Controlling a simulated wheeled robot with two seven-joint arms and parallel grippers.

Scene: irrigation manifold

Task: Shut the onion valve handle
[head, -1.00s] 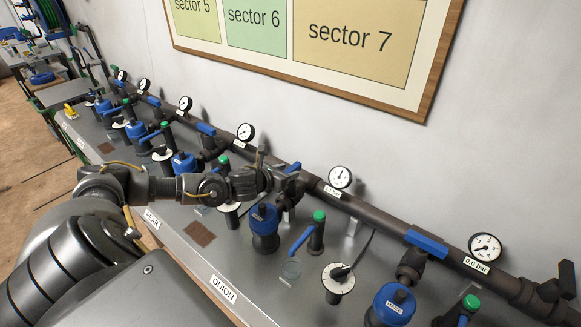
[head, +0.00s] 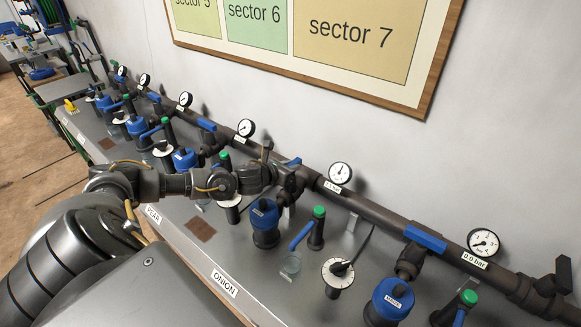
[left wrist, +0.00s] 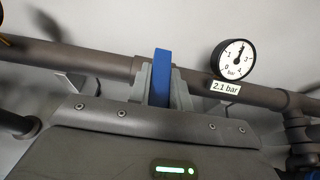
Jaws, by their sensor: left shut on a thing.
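The onion valve handle (left wrist: 162,78) is a blue lever on the dark main pipe. In the left wrist view it stands upright between the fingers of my left gripper (left wrist: 161,88), which is shut on it. In the head view, the left gripper (head: 281,172) is at the pipe above the blue onion filter (head: 264,222), and only a bit of the blue handle (head: 293,162) shows beyond it. The ONION label (head: 224,284) is on the bench front. The gauge beside the handle (left wrist: 234,60) has a 2.1 bar tag. My right gripper is out of view.
A blue lever on a green-capped post (head: 302,236) and a white dial (head: 338,278) stand on the bench close to the filter. Another blue pipe handle (head: 426,240) lies along the pipe to the right. The wall is close behind the pipe.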

